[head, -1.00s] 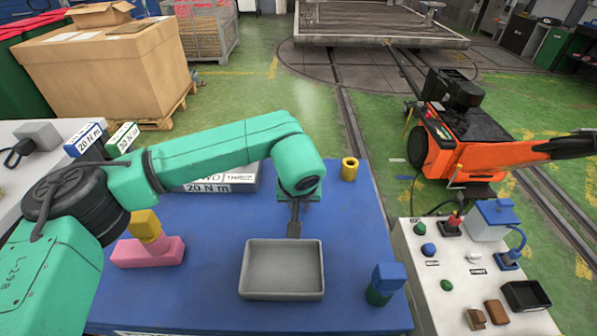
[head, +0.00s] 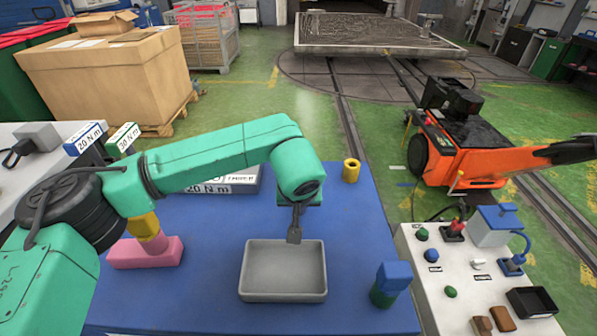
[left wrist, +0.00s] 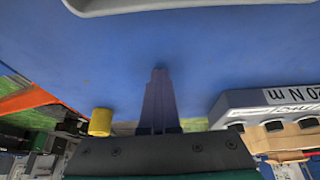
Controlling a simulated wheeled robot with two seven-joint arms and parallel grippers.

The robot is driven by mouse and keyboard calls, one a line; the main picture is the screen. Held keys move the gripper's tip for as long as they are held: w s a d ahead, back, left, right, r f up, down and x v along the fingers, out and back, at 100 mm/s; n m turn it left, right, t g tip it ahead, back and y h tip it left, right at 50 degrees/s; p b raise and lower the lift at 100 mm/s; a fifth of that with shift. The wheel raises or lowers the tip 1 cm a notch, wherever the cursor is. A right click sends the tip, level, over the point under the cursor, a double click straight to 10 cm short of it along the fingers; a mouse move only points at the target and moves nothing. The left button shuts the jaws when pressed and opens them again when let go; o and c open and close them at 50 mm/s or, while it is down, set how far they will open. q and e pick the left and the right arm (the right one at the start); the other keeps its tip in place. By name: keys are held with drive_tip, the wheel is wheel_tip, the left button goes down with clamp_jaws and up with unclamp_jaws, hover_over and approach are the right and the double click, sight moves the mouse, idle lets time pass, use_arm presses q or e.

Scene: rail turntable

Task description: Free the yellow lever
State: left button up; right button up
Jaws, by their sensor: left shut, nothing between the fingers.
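I cannot make out for sure which part is the yellow lever. My left gripper (head: 295,236) is shut and empty, pointing down just behind the grey tray (head: 246,272) on the blue table. In the left wrist view its closed fingers (left wrist: 159,90) show against the blue surface, with the tray rim (left wrist: 180,4) at the top. My right gripper is in neither view.
A yellow hollow cylinder (head: 351,171) stands at the table's back right. A blue and green piece (head: 391,284) stands right of the tray. A yellow piece (head: 143,226) stands over a pink block (head: 146,254) at left. The panel carries a red-topped lever (head: 455,225) and buttons.

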use_arm(q)
drive_tip(key=o, duration=0.7)
drive_tip(key=shift+s+f, duration=0.3)
drive_tip(key=shift+f, duration=0.25)
drive_tip(key=shift+s+f, duration=0.3)
drive_tip(key=shift+f, duration=0.2)
drive_tip(key=shift+r, duration=0.3)
drive_tip(key=shift+d+r+g+p, duration=0.15)
drive_tip(key=shift+r+g+p, duration=0.25)
drive_tip(key=shift+p, duration=0.3)
drive_tip(key=v, duration=0.2)
drive_tip(key=p+v, duration=0.1)
drive_tip(key=v, duration=0.1)
drive_tip(key=shift+a+p, duration=0.2)
drive_tip(key=shift+p, duration=0.1)
drive_tip(key=shift+s+r, duration=0.15)
drive_tip(key=shift+r, duration=0.25)
drive_tip(key=shift+d+r, duration=0.15)
drive_tip(key=shift+r, duration=0.1)
